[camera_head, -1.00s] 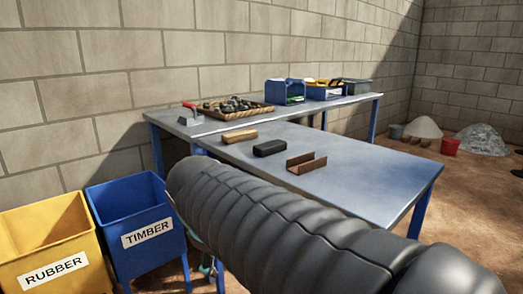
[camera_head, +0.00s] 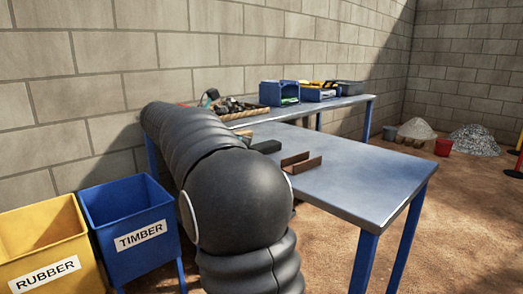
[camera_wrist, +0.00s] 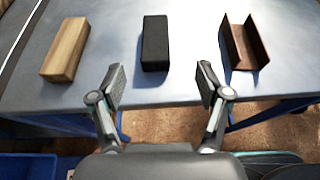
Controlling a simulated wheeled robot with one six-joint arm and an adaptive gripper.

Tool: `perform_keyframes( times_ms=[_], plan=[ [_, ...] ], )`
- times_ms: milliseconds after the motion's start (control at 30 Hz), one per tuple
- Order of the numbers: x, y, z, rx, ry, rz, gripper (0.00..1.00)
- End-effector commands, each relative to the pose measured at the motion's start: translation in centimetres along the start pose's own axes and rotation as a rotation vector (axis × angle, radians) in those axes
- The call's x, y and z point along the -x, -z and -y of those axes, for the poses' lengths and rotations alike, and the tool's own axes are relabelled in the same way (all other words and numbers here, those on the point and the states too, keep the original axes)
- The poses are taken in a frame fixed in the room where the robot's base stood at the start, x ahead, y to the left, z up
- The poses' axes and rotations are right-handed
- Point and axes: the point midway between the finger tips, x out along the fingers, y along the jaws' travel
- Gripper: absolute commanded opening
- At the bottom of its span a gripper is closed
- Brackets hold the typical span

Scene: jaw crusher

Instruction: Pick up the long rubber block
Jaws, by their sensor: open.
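The long rubber block is a black block (camera_wrist: 155,43) lying on the table in the wrist view, between a wooden block (camera_wrist: 65,50) on its left and a rusty metal channel (camera_wrist: 243,43) on its right. In the head view the black block (camera_head: 267,146) is partly hidden by my arm. My gripper (camera_wrist: 160,82) is open and empty in the wrist view. Its fingers point toward the table, one on either side of the black block's line, with the block beyond the fingertips. My gripper is hidden behind my arm in the head view.
The front table (camera_head: 370,185) has clear room on its right. The yellow RUBBER bin (camera_head: 42,245) and blue TIMBER bin (camera_head: 130,225) stand at lower left.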

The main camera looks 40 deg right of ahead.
Motion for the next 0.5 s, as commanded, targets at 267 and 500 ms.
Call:
perform_keyframes(
  times_ms=[267,500],
  plan=[
    [-5.2,0.2,0.0,-0.001,0.003,-0.003,0.76],
    [-7.1,0.2,0.0,-0.002,-0.001,-0.003,0.76]
  ],
)
